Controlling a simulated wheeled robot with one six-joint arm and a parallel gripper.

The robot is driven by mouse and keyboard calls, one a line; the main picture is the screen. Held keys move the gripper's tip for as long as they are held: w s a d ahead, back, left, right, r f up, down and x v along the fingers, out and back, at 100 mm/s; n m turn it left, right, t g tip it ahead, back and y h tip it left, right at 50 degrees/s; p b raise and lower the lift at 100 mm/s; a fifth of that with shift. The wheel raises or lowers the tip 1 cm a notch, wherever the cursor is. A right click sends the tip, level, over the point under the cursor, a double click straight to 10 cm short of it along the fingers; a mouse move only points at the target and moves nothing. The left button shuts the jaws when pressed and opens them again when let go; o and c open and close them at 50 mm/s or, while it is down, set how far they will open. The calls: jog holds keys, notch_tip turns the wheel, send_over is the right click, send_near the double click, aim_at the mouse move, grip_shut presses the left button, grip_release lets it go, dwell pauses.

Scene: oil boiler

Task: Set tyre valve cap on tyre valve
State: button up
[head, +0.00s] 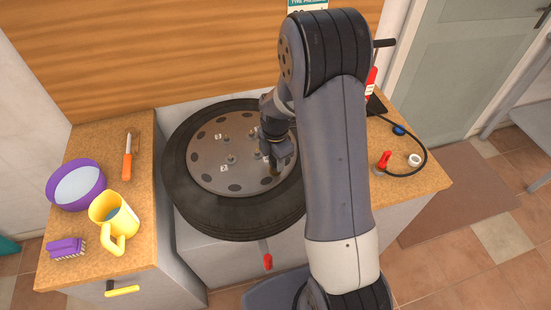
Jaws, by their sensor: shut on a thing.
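The tyre (190,205) lies flat between the two worktops, with a grey wheel disc (205,170) in its middle. My gripper (274,170) points down over the right part of the disc, near its rim. It is shut on a very small brownish thing at its tips, which I take to be the tyre valve cap (275,173). The fingers and the low resolution hide most of it. I cannot make out the tyre valve; it may be under or behind my gripper. I cannot tell whether the cap touches anything below.
The left worktop holds a purple bowl (77,187), yellow mug (114,221), purple brush (67,247) and orange-handled tool (127,160). The right worktop holds a black hose (424,160) with a red fitting (384,159) and a white ring (414,160). My arm covers the tyre's right side.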

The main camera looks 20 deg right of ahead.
jog(key=shift+f+b, duration=0.85)
jog(key=shift+f, duration=0.25)
jog(key=o, duration=1)
jog(key=shift+o, duration=0.2)
notch_tip(320, 180, up, 11)
jog(key=shift+f+b, duration=0.1)
jog(key=shift+b, duration=0.35)
jog(key=shift+f, duration=0.1)
notch_tip(320, 180, down, 10)
jog(key=shift+f+p, duration=0.15)
jog(key=shift+p, duration=0.35)
jog(key=shift+r+p, duration=0.4)
